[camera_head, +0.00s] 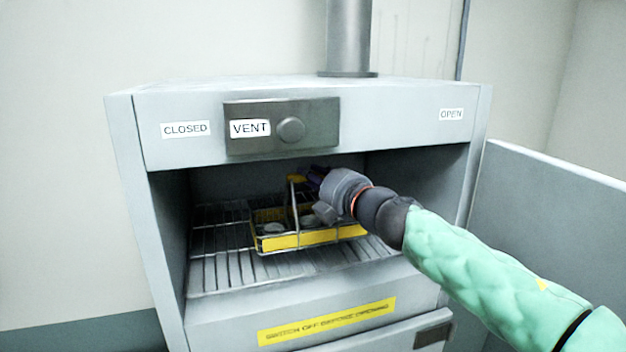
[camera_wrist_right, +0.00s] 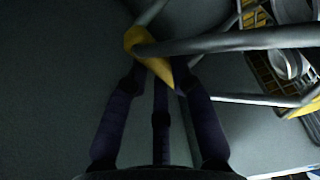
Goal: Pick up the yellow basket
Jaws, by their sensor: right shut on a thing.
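The yellow basket (camera_head: 283,242) sits in the open oven chamber, on or just above the wire rack; I cannot tell if it touches. It has yellow sides, a wire frame and an upright handle with a yellow grip (camera_head: 296,178). Greyish round pieces lie inside it. My right gripper (camera_head: 316,178) reaches in from the right and is shut on the handle at its top. In the right wrist view the dark fingers (camera_wrist_right: 160,75) close around the yellow grip (camera_wrist_right: 146,50), with the basket's side (camera_wrist_right: 265,75) at the right. The left gripper is not in view.
The grey oven (camera_head: 380,100) has side walls and a top panel close around my right arm. The wire rack (camera_head: 225,265) has bare room left of the basket. The open door (camera_head: 550,240) stands at the right.

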